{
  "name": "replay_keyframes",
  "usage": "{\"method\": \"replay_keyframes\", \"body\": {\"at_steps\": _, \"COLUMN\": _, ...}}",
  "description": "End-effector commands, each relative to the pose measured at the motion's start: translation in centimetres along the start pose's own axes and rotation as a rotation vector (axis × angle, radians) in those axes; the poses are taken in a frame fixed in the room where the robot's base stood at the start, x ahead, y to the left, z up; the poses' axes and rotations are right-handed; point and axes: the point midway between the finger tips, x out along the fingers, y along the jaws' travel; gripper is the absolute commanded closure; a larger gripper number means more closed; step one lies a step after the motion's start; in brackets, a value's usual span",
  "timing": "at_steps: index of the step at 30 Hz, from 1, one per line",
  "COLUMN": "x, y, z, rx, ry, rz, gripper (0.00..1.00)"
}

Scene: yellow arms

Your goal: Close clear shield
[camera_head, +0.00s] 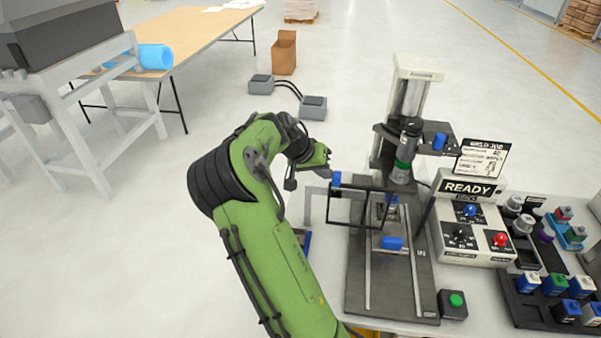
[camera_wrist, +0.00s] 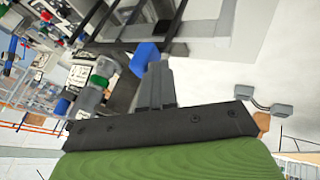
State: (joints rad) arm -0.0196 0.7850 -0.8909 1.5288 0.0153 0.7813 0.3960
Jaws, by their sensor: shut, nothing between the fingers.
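The clear shield (camera_head: 360,226) is a see-through pane in a black frame at the left side of the welding machine (camera_head: 412,90). The frame stands up from the black base plate (camera_head: 360,290), and its exact angle is hard to tell. A blue block (camera_head: 337,179) sits at its upper left corner; it also shows in the wrist view (camera_wrist: 143,57). My gripper (camera_head: 327,170) is shut and empty, just left of this blue block. In the wrist view my closed fingertips (camera_wrist: 157,68) are close to the block; I cannot tell whether they touch it.
A control box (camera_head: 462,190) reading READY stands right of the machine. A green button (camera_head: 455,300) is at the table's front. Trays of small parts (camera_head: 545,300) fill the right side. Open floor lies behind and left of my arm, with a foot pedal unit (camera_head: 290,95) on it.

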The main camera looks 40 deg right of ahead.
Motion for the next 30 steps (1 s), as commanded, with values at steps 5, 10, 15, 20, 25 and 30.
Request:
{"method": "replay_keyframes", "body": {"at_steps": 5, "x": 2.6, "y": 4.3, "z": 0.2, "rx": 0.007, "ry": -0.003, "rz": 0.002, "gripper": 1.00}}
{"method": "replay_keyframes", "body": {"at_steps": 10, "x": 4.3, "y": 7.6, "z": 0.2, "rx": 0.005, "ry": -0.002, "rz": 0.002, "gripper": 1.00}}
{"method": "replay_keyframes", "body": {"at_steps": 15, "x": 5.3, "y": 9.7, "z": 0.1, "rx": 0.003, "ry": -0.002, "rz": 0.002, "gripper": 1.00}}
{"method": "replay_keyframes", "body": {"at_steps": 20, "x": 5.7, "y": 10.5, "z": 0.1, "rx": 0.001, "ry": -0.001, "rz": 0.001, "gripper": 1.00}}
{"method": "replay_keyframes", "body": {"at_steps": 25, "x": 5.7, "y": 10.7, "z": 0.0, "rx": 0.003, "ry": -0.001, "rz": 0.004, "gripper": 1.00}}
{"method": "replay_keyframes", "body": {"at_steps": 30, "x": 5.7, "y": 10.8, "z": 0.0, "rx": 0.004, "ry": -0.001, "rz": 0.006, "gripper": 1.00}}
